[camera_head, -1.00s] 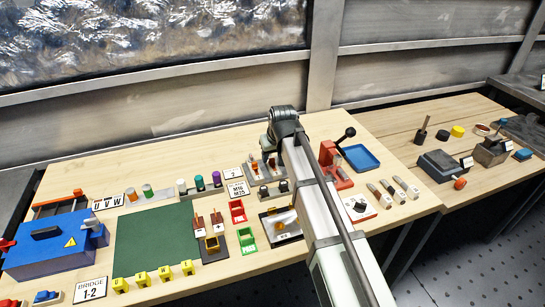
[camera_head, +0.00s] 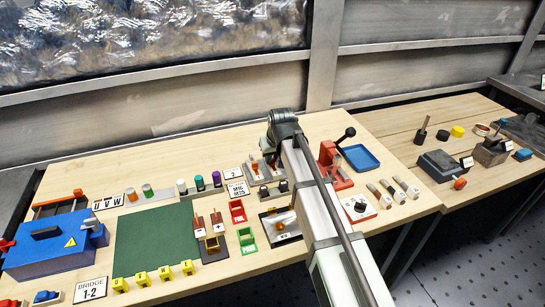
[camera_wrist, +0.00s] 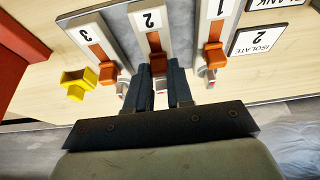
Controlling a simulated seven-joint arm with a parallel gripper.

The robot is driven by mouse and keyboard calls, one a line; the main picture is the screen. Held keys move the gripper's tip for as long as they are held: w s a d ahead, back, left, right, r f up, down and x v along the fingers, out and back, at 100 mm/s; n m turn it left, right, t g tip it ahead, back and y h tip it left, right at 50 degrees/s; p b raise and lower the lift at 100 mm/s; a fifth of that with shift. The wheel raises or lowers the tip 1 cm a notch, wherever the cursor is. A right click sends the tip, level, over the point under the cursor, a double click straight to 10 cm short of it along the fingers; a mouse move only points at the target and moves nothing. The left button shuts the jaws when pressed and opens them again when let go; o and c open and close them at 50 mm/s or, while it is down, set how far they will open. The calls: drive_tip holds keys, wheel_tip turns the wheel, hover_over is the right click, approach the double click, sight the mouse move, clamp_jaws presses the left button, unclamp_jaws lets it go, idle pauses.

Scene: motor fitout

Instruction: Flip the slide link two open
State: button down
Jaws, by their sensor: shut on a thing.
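Three slide links stand side by side, each a grey plate with an orange bar and handle, with upside-down numbers in the wrist view. Slide link two (camera_wrist: 154,42) is in the middle, between link three (camera_wrist: 98,50) and link one (camera_wrist: 214,50). My gripper (camera_wrist: 160,82) is at the handle of link two, its dark fingers shut on it. The fingers partly hide the handle's lower end. All three bars appear to lie along their plates. In the head view the links (camera_head: 264,168) are small and partly hidden by my arm.
A card reading ISOLATE 2 (camera_wrist: 262,40) lies beside link one. A yellow part (camera_wrist: 78,82) is near link three. In the head view a red press (camera_head: 334,166) with a black-knobbed lever and a blue tray (camera_head: 361,157) stand right of my arm.

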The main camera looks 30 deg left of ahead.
sight(274, 168)
idle(0.4)
drive_tip(key=shift+s+d, duration=1.1)
drive_tip(key=c, duration=1)
unclamp_jaws()
drive_tip(key=shift+r, duration=0.1)
drive_tip(key=v, duration=1.3)
drive_tip(key=shift+r, duration=0.3)
drive_tip(key=shift+s+d, duration=0.1)
